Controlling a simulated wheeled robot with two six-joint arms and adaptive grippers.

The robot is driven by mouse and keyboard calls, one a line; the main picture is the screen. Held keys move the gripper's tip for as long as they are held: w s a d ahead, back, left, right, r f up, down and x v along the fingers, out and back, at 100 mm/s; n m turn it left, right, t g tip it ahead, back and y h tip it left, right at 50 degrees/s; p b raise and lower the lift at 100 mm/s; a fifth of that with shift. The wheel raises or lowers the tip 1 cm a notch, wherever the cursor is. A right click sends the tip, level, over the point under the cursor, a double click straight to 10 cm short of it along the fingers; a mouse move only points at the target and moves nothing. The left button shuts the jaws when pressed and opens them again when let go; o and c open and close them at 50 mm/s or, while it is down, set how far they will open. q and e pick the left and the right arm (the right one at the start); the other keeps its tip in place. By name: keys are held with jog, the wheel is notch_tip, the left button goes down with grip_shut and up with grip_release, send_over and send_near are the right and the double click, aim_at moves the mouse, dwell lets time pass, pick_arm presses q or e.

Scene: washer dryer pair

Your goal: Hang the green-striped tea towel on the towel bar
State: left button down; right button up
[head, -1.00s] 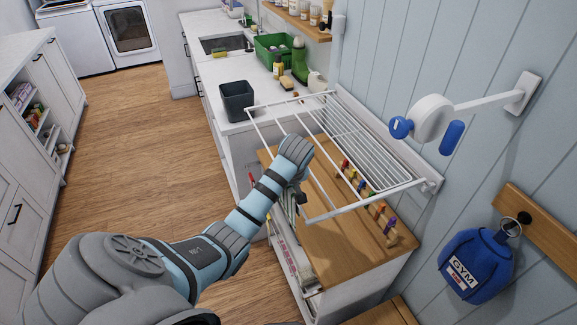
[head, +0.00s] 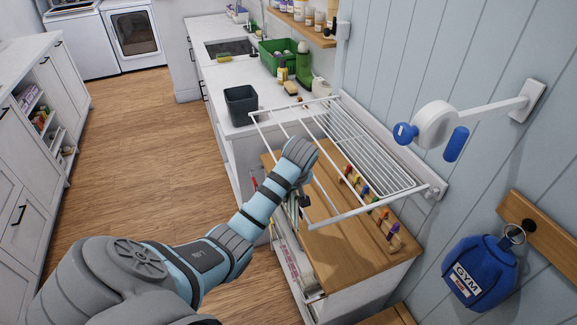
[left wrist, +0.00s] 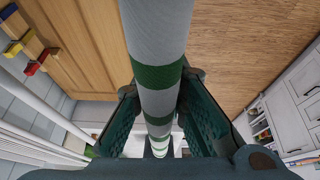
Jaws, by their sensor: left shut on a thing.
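The green-striped tea towel (left wrist: 160,102) is grey-white with dark green bands. In the left wrist view it runs lengthwise between the two dark green fingers of my left gripper (left wrist: 160,142), which is shut on it. In the head view my left gripper (head: 304,196) points down beside the front rail of the white drying rack, and a bit of the towel (head: 291,208) hangs below it at the cabinet's front edge. The hand hides most of the towel. I cannot clearly make out a separate towel bar. My right gripper is not in view.
The white wire drying rack (head: 362,150) folds out from the wall over a wooden counter (head: 335,240). Coloured pegs (head: 383,215) stand on that counter. A white cloth with red marks (head: 290,262) is at the cabinet front. A dark bin (head: 240,105) stands behind. The floor at left is clear.

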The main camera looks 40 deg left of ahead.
pick_arm(q)
jog(key=shift+r, duration=2.55)
